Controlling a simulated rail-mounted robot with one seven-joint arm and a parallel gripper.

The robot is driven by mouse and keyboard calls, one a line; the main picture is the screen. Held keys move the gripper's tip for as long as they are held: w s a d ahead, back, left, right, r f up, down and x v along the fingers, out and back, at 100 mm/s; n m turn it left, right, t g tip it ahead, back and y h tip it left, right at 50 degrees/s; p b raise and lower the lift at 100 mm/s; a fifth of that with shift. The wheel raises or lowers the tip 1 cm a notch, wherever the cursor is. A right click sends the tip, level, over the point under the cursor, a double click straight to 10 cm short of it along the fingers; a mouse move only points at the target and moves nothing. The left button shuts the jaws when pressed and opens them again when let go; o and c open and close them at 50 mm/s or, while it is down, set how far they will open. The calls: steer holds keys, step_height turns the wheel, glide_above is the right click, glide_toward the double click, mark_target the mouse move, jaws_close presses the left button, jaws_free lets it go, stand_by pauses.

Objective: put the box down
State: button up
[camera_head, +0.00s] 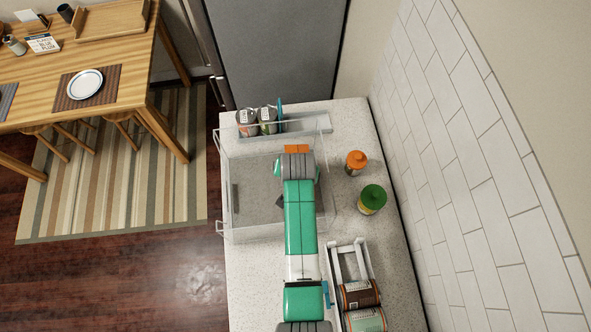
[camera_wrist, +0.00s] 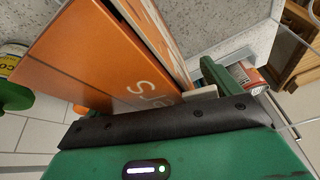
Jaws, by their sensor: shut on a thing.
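An orange box (camera_wrist: 95,50) fills the upper left of the wrist view, tilted in the picture, with pale lettering on its face. A small orange part of it (camera_head: 296,149) shows past the end of my arm in the head view. My gripper (camera_head: 297,166) is shut on the box, over the clear-walled holder (camera_head: 229,226) on the counter. My arm hides most of the box in the head view. I cannot tell whether the box touches the surface under it.
Cans (camera_head: 246,122) stand in a tray behind the clear holder. An orange-capped jar (camera_head: 356,163) and a green-lidded jar (camera_head: 372,199) stand to the right, near the tiled wall. A white rack (camera_head: 346,262) with lying cans is at the front right. Bare counter (camera_head: 395,265) lies beside it.

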steer(key=shift+f, duration=0.15)
steer(key=o, duration=1.8)
steer(key=v, duration=1.2)
steer(key=shift+w, duration=0.1)
